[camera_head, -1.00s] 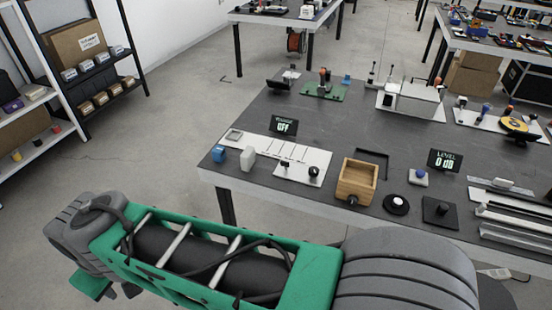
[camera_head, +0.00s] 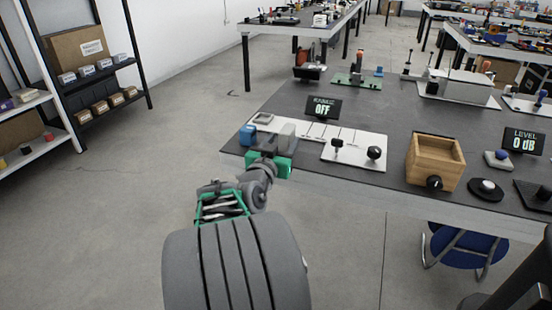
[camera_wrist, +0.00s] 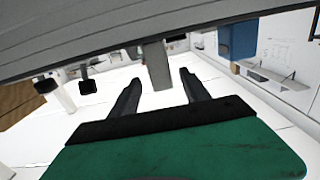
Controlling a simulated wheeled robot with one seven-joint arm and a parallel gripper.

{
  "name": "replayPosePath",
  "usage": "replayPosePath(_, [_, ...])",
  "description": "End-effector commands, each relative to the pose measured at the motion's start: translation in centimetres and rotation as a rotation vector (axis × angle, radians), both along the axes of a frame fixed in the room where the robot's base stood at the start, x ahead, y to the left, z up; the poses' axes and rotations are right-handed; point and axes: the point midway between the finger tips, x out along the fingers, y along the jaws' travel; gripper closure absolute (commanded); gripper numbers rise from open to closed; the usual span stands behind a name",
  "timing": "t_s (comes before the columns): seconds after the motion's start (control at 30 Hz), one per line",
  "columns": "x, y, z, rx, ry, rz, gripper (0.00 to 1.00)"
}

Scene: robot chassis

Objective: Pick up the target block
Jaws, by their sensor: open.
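A blue block (camera_head: 248,134) stands at the near left corner of the table; it also shows at the upper right of the wrist view (camera_wrist: 237,40). A pale grey block (camera_wrist: 157,65) shows in the wrist view, ahead of and between my two fingertips. My gripper (camera_wrist: 161,80) is open, its dark fingers apart, with nothing held. In the head view my gripper (camera_head: 276,143) is at the table's near left edge, right of the blue block, and largely hides the pale block. I cannot tell whether the fingers touch it. The task does not say which block is the target.
A white panel with knobs (camera_head: 354,152) and an OFF display (camera_head: 323,107) lie right of and behind my gripper. A wooden box (camera_head: 434,160) stands further right. The table edge (camera_head: 330,179) is close under my arm. A shelf (camera_head: 88,65) stands left, with open floor before it.

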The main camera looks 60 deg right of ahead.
Motion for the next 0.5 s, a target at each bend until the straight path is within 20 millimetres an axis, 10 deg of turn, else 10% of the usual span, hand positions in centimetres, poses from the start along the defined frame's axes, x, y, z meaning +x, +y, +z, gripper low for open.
replayPosePath(0.5, [0.6, -6.4, -1.5, -0.026, -0.003, -0.013, 0.45])
